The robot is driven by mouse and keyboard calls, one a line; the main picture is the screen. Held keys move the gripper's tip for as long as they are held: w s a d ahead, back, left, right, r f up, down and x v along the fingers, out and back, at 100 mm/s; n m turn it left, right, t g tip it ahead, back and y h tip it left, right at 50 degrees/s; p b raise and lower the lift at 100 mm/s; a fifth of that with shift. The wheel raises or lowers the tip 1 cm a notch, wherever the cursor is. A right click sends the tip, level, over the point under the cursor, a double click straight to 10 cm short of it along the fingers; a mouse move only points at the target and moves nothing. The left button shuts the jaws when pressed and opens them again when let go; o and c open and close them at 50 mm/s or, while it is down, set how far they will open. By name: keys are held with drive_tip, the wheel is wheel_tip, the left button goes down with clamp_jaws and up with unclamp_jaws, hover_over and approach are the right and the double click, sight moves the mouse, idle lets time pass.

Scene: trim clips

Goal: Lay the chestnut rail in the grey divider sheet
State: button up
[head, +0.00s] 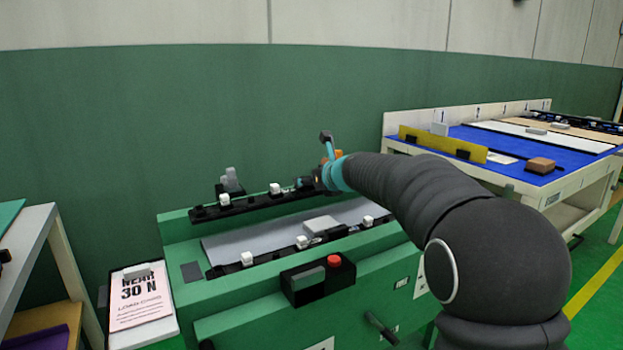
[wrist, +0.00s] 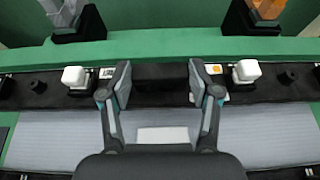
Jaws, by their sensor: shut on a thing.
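A grey sheet (head: 235,242) lies on the green bench between two black strips. It also shows in the wrist view (wrist: 50,135), below my gripper (wrist: 160,85). My gripper's fingers stand apart at the back black strip (wrist: 222,112), on either side of a dark block (wrist: 160,76) between two white clips. The gripper is shut on this block, which looks in line with the strip; whether it touches the strip I cannot tell. No rail of clear chestnut colour shows. In the head view my gripper (head: 318,178) is partly hidden by my arm.
A pale block (head: 321,224) lies on the sheet. White clips (head: 275,189) stand along the strips. Grey (head: 232,180) and orange (wrist: 268,8) pieces stand in black holders behind. A control box with a red button (head: 334,260) is in front. A blue-topped table (head: 500,150) is at right.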

drive_tip(key=shift+f+b, duration=2.55)
drive_tip(key=shift+f, duration=0.75)
drive_tip(key=o, duration=1.5)
drive_tip(key=v, duration=1.2)
